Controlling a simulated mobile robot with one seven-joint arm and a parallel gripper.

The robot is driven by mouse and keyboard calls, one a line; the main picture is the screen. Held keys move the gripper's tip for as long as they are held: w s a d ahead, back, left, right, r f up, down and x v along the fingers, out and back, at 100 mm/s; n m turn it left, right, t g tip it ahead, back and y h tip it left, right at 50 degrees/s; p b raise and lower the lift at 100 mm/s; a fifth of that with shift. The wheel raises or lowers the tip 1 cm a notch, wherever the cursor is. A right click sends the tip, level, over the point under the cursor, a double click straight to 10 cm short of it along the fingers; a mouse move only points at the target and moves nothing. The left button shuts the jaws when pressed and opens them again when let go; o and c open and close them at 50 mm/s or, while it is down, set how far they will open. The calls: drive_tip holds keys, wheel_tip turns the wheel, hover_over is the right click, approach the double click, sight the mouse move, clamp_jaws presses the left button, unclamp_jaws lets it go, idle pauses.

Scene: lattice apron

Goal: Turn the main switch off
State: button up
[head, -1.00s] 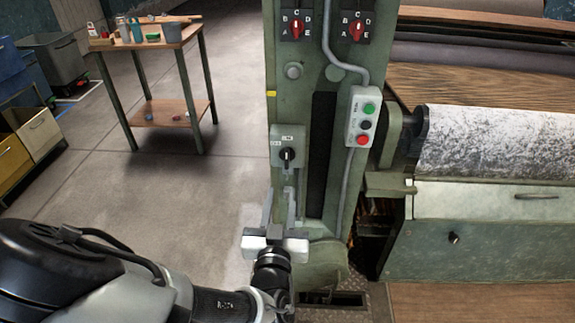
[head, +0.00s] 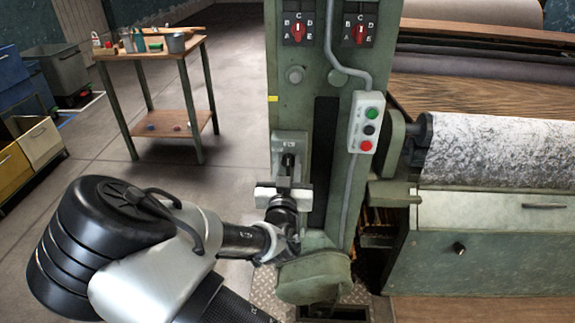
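The main switch (head: 290,143) is a small grey box with a black knob (head: 289,160), low on the front of the green machine column. In the head view the knob's handle looks upright, though its lower part is hard to make out behind my gripper. My gripper (head: 289,170) is right at the switch, coming from below. Its pale fingers look apart, one on each side of the knob. I cannot tell whether they touch it.
Two red rotary selectors (head: 298,28) (head: 361,30) sit higher on the column. A push-button box (head: 366,123) with green, black and red buttons hangs to the right. A white-speckled roller (head: 500,150) lies farther right. A work table (head: 150,55) stands back left, with open floor before it.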

clamp_jaws()
drive_tip(key=shift+a+n, duration=0.1)
drive_tip(key=shift+n, duration=0.2)
drive_tip(key=n, duration=0.1)
drive_tip(key=n+p, duration=0.1)
drive_tip(key=n, duration=0.1)
drive_tip(key=shift+a, duration=0.4)
drive_tip(key=n, duration=0.4)
drive_tip(key=shift+a+f+p, duration=0.2)
drive_tip(key=shift+a+p, duration=0.1)
drive_tip(key=shift+a, duration=0.1)
drive_tip(key=shift+a+f+n+p, duration=0.15)
drive_tip(key=shift+f+n, duration=0.2)
drive_tip(key=shift+n, duration=1.35)
drive_tip(key=shift+a+f+n+p, duration=0.15)
drive_tip(key=shift+f+n, duration=0.25)
drive_tip(key=shift+n, duration=1.3)
drive_tip(key=shift+a+f+n, duration=0.15)
drive_tip(key=shift+f+n, duration=0.2)
drive_tip(key=shift+n, duration=1.35)
